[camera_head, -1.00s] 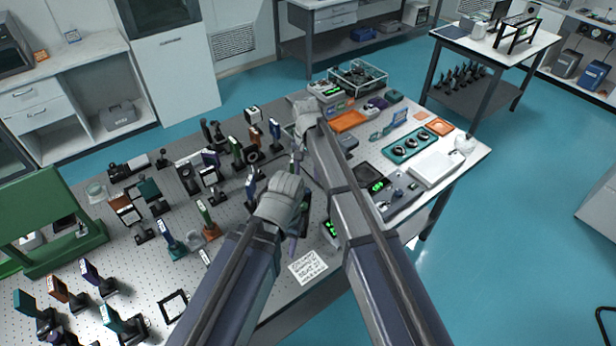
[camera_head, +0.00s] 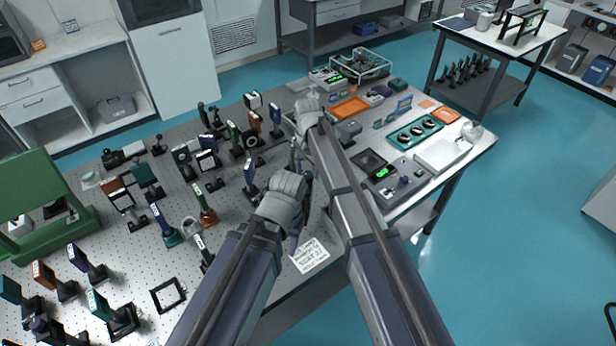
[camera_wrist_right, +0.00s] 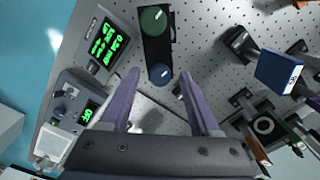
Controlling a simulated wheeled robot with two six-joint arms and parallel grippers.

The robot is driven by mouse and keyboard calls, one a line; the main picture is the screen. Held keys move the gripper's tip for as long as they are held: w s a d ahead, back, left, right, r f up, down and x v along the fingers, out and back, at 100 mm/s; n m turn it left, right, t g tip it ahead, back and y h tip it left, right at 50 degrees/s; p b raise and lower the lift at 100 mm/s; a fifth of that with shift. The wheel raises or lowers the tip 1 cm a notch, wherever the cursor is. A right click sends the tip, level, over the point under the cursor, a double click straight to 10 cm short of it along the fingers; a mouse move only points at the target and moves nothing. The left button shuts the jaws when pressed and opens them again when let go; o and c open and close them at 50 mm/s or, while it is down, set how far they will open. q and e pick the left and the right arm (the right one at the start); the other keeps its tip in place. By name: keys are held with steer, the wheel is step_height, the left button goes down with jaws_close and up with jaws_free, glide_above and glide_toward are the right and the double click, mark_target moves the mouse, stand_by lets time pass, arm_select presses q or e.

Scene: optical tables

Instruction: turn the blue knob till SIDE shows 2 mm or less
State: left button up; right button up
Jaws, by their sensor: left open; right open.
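In the right wrist view the blue knob (camera_wrist_right: 160,74) is a small round blue cap with a pale mark, at the lower end of a black plate. A larger green knob (camera_wrist_right: 153,20) is at its upper end. My right gripper (camera_wrist_right: 160,80) is open; its purple fingers appear either side of the blue knob, and I cannot tell contact or height. A grey display (camera_wrist_right: 107,43) with green lines stands to the left; its SIDE value is unreadable. In the head view my left gripper (camera_head: 301,212) is open over the table; my right gripper (camera_head: 296,157) is partly hidden. The blue knob is hidden there.
A box with a smaller green display (camera_wrist_right: 87,115) sits at lower left in the wrist view. A blue block (camera_wrist_right: 278,71) and black mounts stand at right. In the head view several optic mounts crowd left of my grippers, and a white note (camera_head: 310,255) lies near the front edge.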

steer(key=shift+f, duration=0.15)
steer(key=shift+c, duration=0.2)
jaws_close()
stand_by(0.3)
